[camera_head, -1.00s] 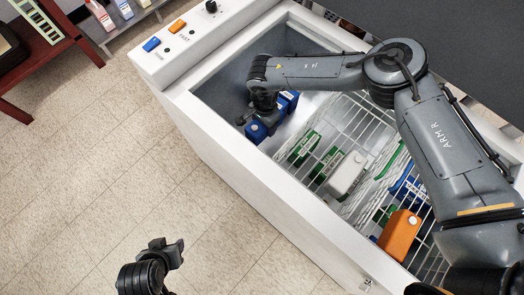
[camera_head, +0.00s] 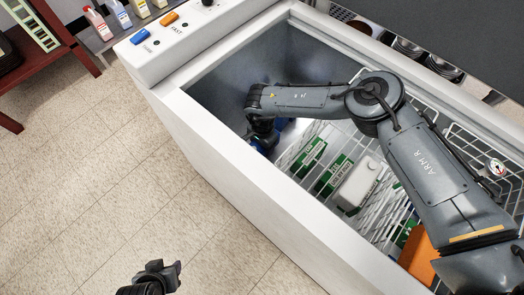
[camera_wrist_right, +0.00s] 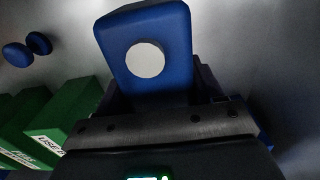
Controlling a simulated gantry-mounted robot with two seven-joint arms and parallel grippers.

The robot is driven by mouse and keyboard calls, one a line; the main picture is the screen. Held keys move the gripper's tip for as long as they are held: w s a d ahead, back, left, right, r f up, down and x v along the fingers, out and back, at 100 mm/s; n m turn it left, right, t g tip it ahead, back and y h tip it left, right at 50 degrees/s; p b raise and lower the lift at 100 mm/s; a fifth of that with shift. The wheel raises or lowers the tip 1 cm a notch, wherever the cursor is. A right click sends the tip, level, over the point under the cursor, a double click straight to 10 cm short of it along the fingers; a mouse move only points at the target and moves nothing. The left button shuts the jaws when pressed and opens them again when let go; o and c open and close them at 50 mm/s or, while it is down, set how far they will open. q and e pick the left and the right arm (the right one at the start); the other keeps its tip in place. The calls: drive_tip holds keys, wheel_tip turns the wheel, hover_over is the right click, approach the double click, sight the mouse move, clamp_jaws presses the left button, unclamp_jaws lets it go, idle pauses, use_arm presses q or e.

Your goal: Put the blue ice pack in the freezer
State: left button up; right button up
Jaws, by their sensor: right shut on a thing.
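The freezer is a white open-topped chest (camera_head: 222,155), with my right arm reaching inside. My right gripper (camera_head: 262,138) is low in its left end, beyond the wire baskets. It is shut on the blue ice pack, a blue block with a white round spot, clear in the right wrist view (camera_wrist_right: 172,72). I cannot tell whether the pack touches the floor. My left gripper (camera_head: 163,270) is over the tiled floor outside the freezer; its jaw state is unclear.
Green boxes (camera_head: 309,156) and a white container (camera_head: 357,183) lie by the wire basket right of my gripper. An orange item (camera_head: 418,252) is farther right. Two small blue rounded shapes (camera_wrist_right: 28,48) show in the right wrist view. The freezer's front wall stands close to my gripper.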

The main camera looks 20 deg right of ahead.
wheel_tip(320, 180, down, 3)
drive_tip(key=shift+w+f+b, duration=0.1)
drive_tip(key=shift+f+b, duration=0.1)
drive_tip(key=shift+b, duration=0.6)
drive_tip(key=shift+f, duration=0.1)
drive_tip(key=shift+f, duration=0.15)
drive_tip(key=o, duration=1.4)
drive_tip(key=shift+c, duration=0.2)
